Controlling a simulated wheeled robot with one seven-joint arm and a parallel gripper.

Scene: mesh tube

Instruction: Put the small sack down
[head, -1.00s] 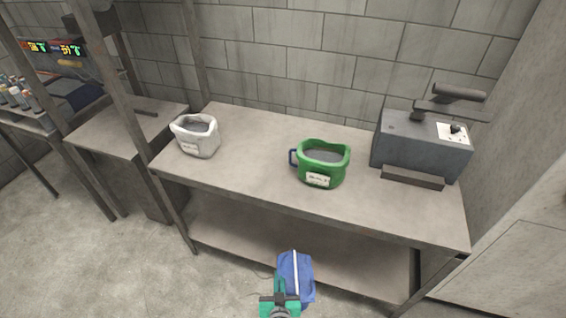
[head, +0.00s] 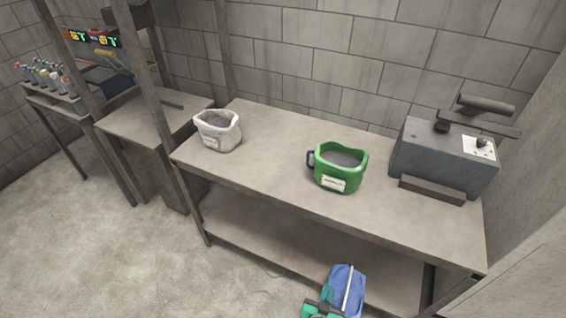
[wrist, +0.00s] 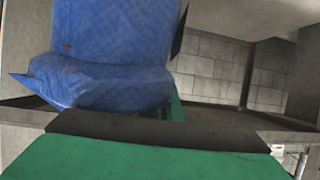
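A blue sack (head: 341,288) with a pale stripe is at the bottom of the head view, in front of the table's lower shelf. My green gripper (head: 322,311) is at its lower left, partly cut off by the frame edge. In the wrist view the blue sack (wrist: 110,60) fills the upper left, against the green and dark fingers (wrist: 150,125). The gripper appears shut on the sack and holds it below the tabletop height. The sack's far side is hidden.
The table (head: 265,180) carries a white open sack (head: 218,132) at left, a green open sack (head: 338,168) with a blue handle near the middle, and a grey machine (head: 445,157) at right. Bare tabletop lies between the two sacks and along the front. A side table (head: 150,120) stands left.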

